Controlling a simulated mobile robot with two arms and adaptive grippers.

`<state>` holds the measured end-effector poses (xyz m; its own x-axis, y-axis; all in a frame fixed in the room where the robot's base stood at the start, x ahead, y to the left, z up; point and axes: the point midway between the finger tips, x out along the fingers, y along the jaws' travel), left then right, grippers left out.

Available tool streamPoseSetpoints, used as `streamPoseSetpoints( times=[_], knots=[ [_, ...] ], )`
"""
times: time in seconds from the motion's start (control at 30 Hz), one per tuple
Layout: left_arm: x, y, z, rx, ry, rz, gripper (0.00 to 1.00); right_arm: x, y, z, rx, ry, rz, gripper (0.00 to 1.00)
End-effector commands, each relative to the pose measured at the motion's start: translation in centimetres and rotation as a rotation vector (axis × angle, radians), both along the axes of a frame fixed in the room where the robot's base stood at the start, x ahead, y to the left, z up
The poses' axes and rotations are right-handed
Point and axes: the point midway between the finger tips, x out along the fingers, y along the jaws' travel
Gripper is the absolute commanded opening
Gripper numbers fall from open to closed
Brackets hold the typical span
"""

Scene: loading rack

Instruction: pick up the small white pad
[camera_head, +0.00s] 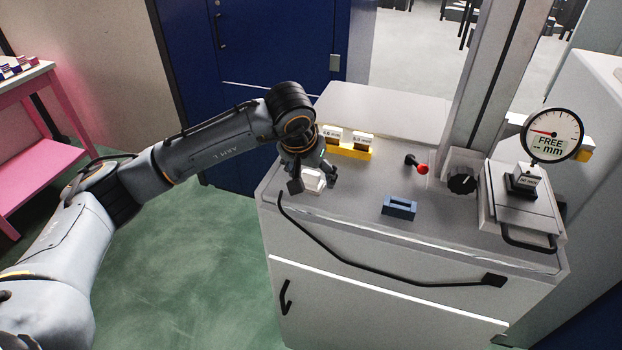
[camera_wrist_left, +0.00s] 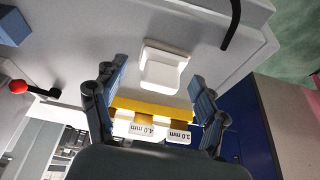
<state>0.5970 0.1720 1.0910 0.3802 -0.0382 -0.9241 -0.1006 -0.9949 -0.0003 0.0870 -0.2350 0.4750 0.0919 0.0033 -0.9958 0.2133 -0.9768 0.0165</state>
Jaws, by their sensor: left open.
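The small white pad (camera_head: 314,185) lies on the light grey top of the cabinet, near its left edge. In the left wrist view the pad (camera_wrist_left: 163,68) shows whole, a white block with a raised rim. My left gripper (camera_head: 312,183) is over the pad, pointing down, and partly hides it in the head view. In the left wrist view the fingers of my left gripper (camera_wrist_left: 160,80) are spread wide, with the pad between and just beyond their tips. The gripper is open and empty. My right gripper is not in view.
A yellow holder (camera_head: 350,152) with white mm-labelled blocks stands just behind the pad. A red-knobbed lever (camera_head: 422,169), a blue slotted block (camera_head: 399,207), a black dial (camera_head: 461,181) and a gauge (camera_head: 552,135) stand to the right. A black rail (camera_head: 390,281) runs along the front.

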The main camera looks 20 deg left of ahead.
Motion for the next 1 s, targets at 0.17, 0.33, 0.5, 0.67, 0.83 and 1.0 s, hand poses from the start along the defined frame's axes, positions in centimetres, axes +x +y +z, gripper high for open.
streamPoseSetpoints(
  times=[0.17, 0.33, 0.5, 0.67, 0.83, 1.0],
  knots=[
    [0.0, 0.0, 0.0, 0.0, 0.0, 0.0, 0.56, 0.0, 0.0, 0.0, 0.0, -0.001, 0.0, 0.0],
    [0.0, 0.0, 0.0, 0.0, 0.0, 0.0, 0.22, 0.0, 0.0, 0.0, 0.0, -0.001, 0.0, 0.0],
    [0.0, 0.0, 0.0, 0.0, 0.0, 0.0, 0.14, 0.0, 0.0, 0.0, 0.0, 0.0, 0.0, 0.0],
    [0.0, 0.0, 0.1, 0.0, -0.001, 0.001, 0.14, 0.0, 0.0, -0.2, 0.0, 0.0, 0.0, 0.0],
    [0.1, 0.0, 1.0, -0.001, -0.005, 0.001, 0.14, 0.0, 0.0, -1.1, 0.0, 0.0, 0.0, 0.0],
    [-0.7, -0.2, 3.9, -0.002, -0.008, -0.003, 0.14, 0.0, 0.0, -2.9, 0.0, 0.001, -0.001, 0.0]
  ],
)
